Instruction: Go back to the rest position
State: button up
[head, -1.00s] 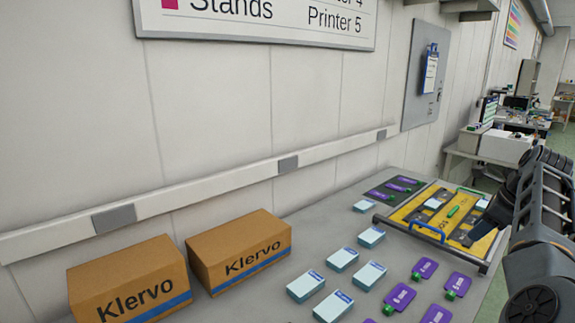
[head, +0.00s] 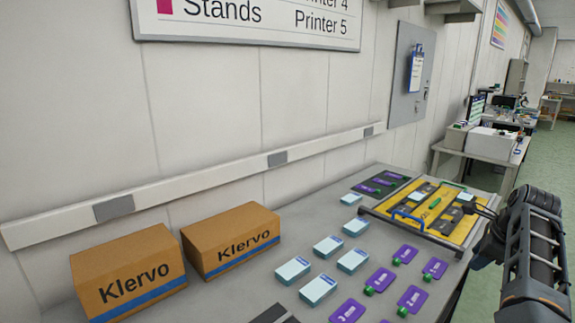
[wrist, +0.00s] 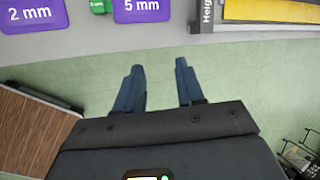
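My gripper (wrist: 158,85) shows in the wrist view with its two blue-grey fingers apart and nothing between them. Green floor lies beneath the fingers, just off the table (wrist: 150,48) edge. In the head view my dark arm is at the right, over the table's right side. Purple cards with green-capped pieces, such as one card (head: 381,279), lie on the table. The wrist view shows a "2 mm" card (wrist: 35,14) and a "5 mm" card (wrist: 142,9) beyond the fingers.
A yellow tray (head: 443,228) with a blue handle stands near the arm. Several pale boxes (head: 318,289) lie mid-table. Two brown Klervo cartons (head: 128,270) stand at left by the wall. The wrist view shows a wooden-topped piece (wrist: 30,130) at left.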

jog(key=s+f+n+h, duration=0.4)
jog(key=s+f+n, duration=0.1)
jog(key=s+f, duration=0.7)
jog(key=s+a+f+n+t, duration=0.2)
jog(key=s+a+f+n, duration=0.15)
jog(key=s, duration=0.35)
jog(key=s+a+f+n+t, duration=0.2)
jog(key=s+a+n, duration=0.3)
jog(key=s, duration=0.2)
jog(key=s+a+r+n+t+y, duration=0.1)
jog(key=s+a+r+n+t, duration=0.2)
jog(key=s+a, duration=0.4)
jog(key=s+a+r+n+y, duration=0.1)
jog(key=s+a+r+n, duration=0.1)
jog(key=s+a+n, duration=0.45)
jog(key=s+a+r+n+t+y, duration=0.1)
jog(key=s+a+r, duration=0.3)
jog(key=s+r, duration=0.3)
jog(key=s+a+r+n+t+y, duration=0.1)
jog(key=s+a+r+n, duration=0.1)
jog(key=s+a+r, duration=0.2)
jog(key=s+r, duration=0.3)
jog(key=r, duration=0.2)
jog(key=shift+s+a+r+n+t+y, duration=0.2)
jog(key=shift+a+n+t+y, duration=0.1)
jog(key=shift+a+t, duration=0.1)
